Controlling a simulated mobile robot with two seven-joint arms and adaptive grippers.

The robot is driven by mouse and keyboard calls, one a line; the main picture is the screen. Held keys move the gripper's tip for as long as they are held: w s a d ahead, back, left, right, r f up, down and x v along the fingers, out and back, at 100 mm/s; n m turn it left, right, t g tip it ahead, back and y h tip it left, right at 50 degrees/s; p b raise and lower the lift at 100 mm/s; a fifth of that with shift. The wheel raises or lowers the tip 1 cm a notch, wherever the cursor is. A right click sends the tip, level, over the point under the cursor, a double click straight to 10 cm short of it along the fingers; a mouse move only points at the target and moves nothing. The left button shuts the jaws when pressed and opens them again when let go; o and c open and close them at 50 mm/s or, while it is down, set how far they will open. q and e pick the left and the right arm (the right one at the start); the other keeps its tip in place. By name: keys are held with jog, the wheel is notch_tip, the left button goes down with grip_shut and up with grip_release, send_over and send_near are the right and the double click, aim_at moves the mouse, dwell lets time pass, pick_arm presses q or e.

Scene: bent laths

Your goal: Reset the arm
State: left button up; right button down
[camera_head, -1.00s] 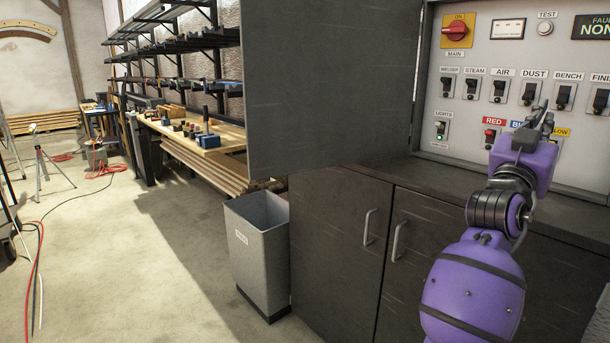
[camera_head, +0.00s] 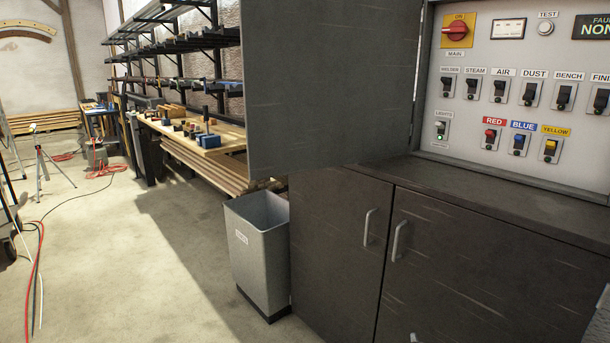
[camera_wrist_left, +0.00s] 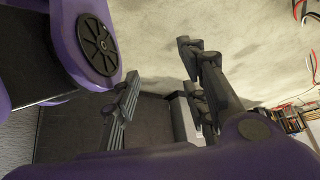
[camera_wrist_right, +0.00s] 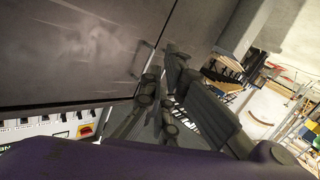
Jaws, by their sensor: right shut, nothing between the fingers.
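Neither of my arms shows clearly in the head view. In the right wrist view my right gripper (camera_wrist_right: 166,82) is shut and empty, with a dark cabinet front beyond it. In the left wrist view my left gripper (camera_wrist_left: 162,92) has its two fingers apart, with nothing between them. It hangs over the pale floor and a dark surface. The grey control panel (camera_head: 465,130) stands uncovered at the right of the head view. Its red switch (camera_head: 490,138), blue switch (camera_head: 518,143) and yellow switch (camera_head: 550,149) are all in plain sight.
A dark cabinet (camera_head: 340,250) with two handles stands under the panel. An open grey panel door (camera_head: 330,90) juts out at its left. A grey bin (camera_head: 258,255) stands beside the cabinet. The floor at left is partly clear, with red hoses (camera_head: 36,265) and a tripod (camera_head: 42,165).

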jog(key=s+a+f+g+y, duration=0.1)
jog(key=s+a+f+g, duration=0.15)
jog(key=s+f, duration=0.75)
jog(key=s+f+g, duration=0.2)
jog(key=s+f, duration=0.3)
jog(key=s, duration=0.7)
jog(key=s+a+f+m+g, duration=0.1)
jog(key=s+f+g, duration=0.25)
jog(key=s, duration=0.75)
jog(key=s+f+g, duration=0.2)
jog(key=s+f, duration=0.3)
jog(key=s, duration=0.7)
pick_arm(q)
jog(key=w+r+t+p, duration=0.1)
jog(key=w+r+p, duration=0.2)
jog(key=r+p, duration=0.6)
jog(key=w+r+p, duration=0.2)
jog(key=r+p, duration=0.8)
jog(key=p, duration=0.1)
jog(key=shift+w+r+t, duration=0.2)
jog(key=shift+w+t, duration=0.2)
pick_arm(e)
jog(key=w+r+t, duration=0.1)
jog(key=w+r, duration=0.2)
jog(key=r, duration=0.6)
jog(key=w+r+t, duration=0.1)
jog(key=w+r, duration=0.2)
jog(key=r, duration=0.7)
jog(key=shift+a+y, duration=0.2)
jog(key=shift+y, duration=0.2)
